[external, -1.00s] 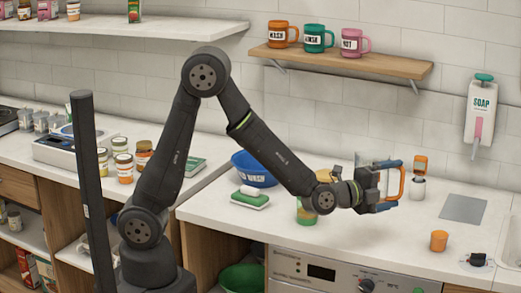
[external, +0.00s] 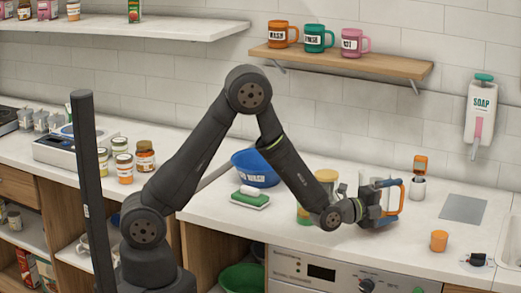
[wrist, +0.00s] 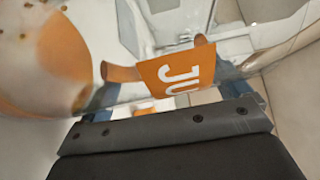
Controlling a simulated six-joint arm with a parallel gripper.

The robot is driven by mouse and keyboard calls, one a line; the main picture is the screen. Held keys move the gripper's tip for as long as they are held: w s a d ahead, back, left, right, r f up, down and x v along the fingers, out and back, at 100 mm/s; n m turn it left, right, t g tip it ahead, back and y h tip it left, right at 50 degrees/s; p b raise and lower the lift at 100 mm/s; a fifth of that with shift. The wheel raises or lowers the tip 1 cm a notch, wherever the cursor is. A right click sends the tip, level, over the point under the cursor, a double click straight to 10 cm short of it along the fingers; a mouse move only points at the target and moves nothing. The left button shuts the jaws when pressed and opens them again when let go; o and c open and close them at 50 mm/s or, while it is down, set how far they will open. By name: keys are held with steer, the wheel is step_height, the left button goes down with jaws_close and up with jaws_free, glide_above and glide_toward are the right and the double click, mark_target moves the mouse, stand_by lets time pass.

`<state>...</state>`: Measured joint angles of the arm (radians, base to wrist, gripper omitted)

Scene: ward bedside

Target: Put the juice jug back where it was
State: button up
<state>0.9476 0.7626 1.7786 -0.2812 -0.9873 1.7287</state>
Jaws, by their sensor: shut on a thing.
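The juice jug (external: 399,200) is a clear vessel with an orange handle, held at the front part of the white counter. In the wrist view its orange label (wrist: 178,72), reading "JU", fills the middle between the fingers.
A small orange cup (external: 439,241) stands to the right, near a grey mat (external: 463,208). An orange-topped dispenser (external: 419,178) stands behind. A yellow-lidded jar (external: 326,177), green sponge (external: 250,197) and blue basin (external: 256,168) are left. The counter between jug and cup is clear.

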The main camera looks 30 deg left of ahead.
steer(key=shift+f, duration=0.3)
steer(key=shift+f, duration=0.1)
steer(key=o, duration=1)
steer(key=shift+s+a, duration=0.15)
steer(key=shift+s, duration=0.05)
steer(key=v, duration=1.1)
steer(key=shift+s+a, duration=0.2)
